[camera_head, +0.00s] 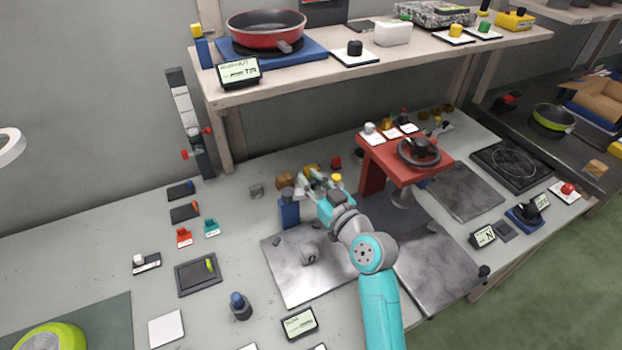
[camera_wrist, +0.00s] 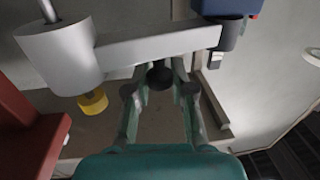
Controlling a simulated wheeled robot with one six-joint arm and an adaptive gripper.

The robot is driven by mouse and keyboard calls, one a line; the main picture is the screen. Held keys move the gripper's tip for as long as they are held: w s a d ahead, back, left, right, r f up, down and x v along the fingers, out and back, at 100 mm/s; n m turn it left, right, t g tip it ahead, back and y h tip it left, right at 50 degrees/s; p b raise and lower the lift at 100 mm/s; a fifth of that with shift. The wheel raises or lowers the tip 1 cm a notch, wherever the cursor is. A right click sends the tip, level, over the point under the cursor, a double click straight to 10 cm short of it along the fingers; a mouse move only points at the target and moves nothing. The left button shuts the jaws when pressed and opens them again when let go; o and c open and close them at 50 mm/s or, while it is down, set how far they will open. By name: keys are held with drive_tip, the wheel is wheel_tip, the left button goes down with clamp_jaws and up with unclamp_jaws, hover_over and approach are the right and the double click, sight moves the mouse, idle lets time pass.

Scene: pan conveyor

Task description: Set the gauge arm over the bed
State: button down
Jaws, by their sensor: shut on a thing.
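The gauge arm (camera_wrist: 150,46) is a pale grey bar in the wrist view. A large grey cylinder (camera_wrist: 58,55) with a yellow tip (camera_wrist: 92,102) is at its left end, and a dark pivot (camera_wrist: 230,36) is at its right end by a blue part. My gripper (camera_wrist: 160,88) is shut on the dark knob (camera_wrist: 160,73) under the bar. In the head view my gripper (camera_head: 316,186) is beside the blue post (camera_head: 289,212), and it largely hides the gauge arm. A metal plate (camera_head: 285,275) lies in front of the post; I cannot tell if it is the bed.
A red stand (camera_head: 372,180) with a dark wheel (camera_head: 418,152) is right of my gripper. More metal plates (camera_head: 465,190) lie to the right. A shelf with a red pan (camera_head: 265,27) is behind. Small blocks (camera_head: 285,181) crowd the back; the left bench has free room.

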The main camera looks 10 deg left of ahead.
drive_tip(key=shift+s+d+f+m+t+h, duration=0.15)
drive_tip(key=shift+s+m+t+h, duration=0.35)
drive_tip(key=shift+m+t+h, duration=0.5)
drive_tip(key=c, duration=1.3)
unclamp_jaws()
drive_tip(key=shift+o, duration=0.2)
drive_tip(key=v, duration=1.2)
drive_tip(key=shift+r, duration=0.25)
